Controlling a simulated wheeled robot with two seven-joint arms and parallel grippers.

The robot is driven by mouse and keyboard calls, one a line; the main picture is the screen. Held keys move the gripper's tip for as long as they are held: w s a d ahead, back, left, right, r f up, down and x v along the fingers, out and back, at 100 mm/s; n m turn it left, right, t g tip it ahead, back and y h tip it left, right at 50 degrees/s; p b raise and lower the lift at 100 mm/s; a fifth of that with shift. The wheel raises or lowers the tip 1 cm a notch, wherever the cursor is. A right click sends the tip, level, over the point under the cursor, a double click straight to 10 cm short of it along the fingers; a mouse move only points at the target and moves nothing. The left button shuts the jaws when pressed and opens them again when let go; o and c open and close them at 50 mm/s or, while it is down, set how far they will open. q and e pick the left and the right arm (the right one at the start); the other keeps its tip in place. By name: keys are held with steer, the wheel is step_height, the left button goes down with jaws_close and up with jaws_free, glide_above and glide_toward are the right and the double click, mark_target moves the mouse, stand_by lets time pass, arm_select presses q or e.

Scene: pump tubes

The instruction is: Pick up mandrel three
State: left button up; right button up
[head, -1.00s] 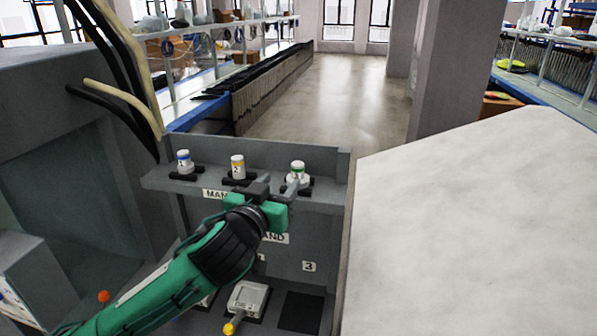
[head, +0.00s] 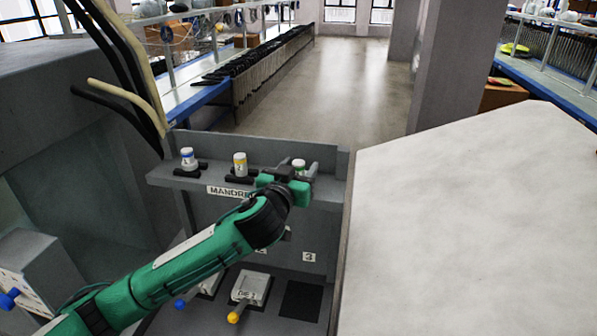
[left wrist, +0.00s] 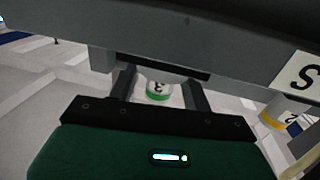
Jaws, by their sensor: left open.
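Mandrel three (head: 299,165), white with a green band, stands at the right end of the grey shelf (head: 325,193). My left gripper (head: 299,172) is at it, open, and hides its lower part in the head view. In the left wrist view, mandrel three (left wrist: 158,91) shows between the two dark fingers of my left gripper (left wrist: 160,90). I cannot tell whether the fingers touch it. My right gripper is not in view.
Mandrel one (head: 188,160), with a blue band, and mandrel two (head: 240,164), with a yellow band, stand left on the shelf. A grey die block (head: 251,287) lies below. A large pale surface (head: 470,220) stands to the right.

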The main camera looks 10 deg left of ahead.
arm_select(q)
steer(key=shift+c, duration=0.2)
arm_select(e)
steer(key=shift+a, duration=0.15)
arm_select(q)
jaws_close()
steer(key=shift+r, duration=0.1)
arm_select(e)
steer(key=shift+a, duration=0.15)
